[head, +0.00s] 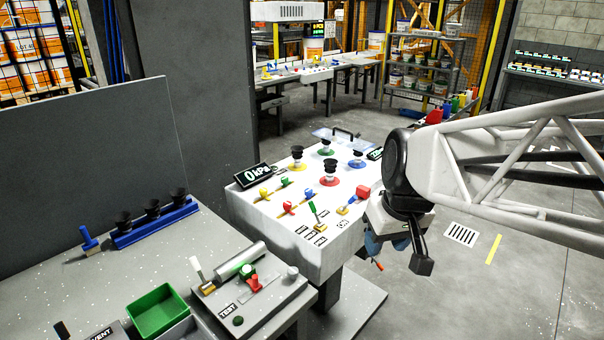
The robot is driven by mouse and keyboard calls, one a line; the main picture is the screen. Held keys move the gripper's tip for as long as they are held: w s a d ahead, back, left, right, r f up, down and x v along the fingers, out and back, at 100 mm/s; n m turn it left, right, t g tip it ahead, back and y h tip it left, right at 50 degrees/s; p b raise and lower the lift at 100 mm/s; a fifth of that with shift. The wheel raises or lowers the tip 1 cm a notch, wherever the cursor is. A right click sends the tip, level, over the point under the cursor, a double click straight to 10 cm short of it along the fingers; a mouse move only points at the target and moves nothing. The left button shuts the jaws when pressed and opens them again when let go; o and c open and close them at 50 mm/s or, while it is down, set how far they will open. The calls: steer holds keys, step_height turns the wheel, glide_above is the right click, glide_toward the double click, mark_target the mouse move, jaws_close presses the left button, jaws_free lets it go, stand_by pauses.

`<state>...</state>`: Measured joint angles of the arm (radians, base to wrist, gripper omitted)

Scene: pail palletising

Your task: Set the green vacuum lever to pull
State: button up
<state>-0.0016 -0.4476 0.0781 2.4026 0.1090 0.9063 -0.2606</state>
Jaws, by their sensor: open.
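The green lever (313,210) stands up, tilted, from the front part of a white console (335,250). Small printed labels lie around its base, too small to read, so I cannot tell its marked setting. My gripper (400,248) hangs at the right of the console, beyond its right edge in the picture. It is open and apart from the lever. One dark finger shows clearly; the other is partly hidden. A display (258,178) on the console reads 0 kPa.
Near the lever are a blue lever with a red block (361,193), small coloured valves (289,208) and suction cups (330,174). A grey bench at front left carries a green bin (158,311), a test fixture (250,299) and a blue cup rack (153,221). Floor at right is open.

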steer(key=w+a+f+n+y, duration=0.1)
steer(key=w+a+n, duration=0.1)
steer(key=w, duration=0.8)
steer(key=w+a+f+n+y, duration=0.1)
steer(key=w+a+f+n, duration=0.1)
steer(key=w, duration=0.7)
steer(key=n+y, duration=0.1)
steer(key=n, duration=0.3)
glide_toward(311, 204)
step_height(311, 204, down, 2)
steer(key=w, duration=0.1)
steer(key=shift+w+a+f+g, duration=0.2)
steer(key=shift+w+f+g, duration=0.1)
steer(key=shift+f+g, duration=0.1)
steer(key=shift+x, duration=3.85)
steer(key=shift+a, duration=0.15)
steer(key=shift+r, duration=0.1)
jaws_close()
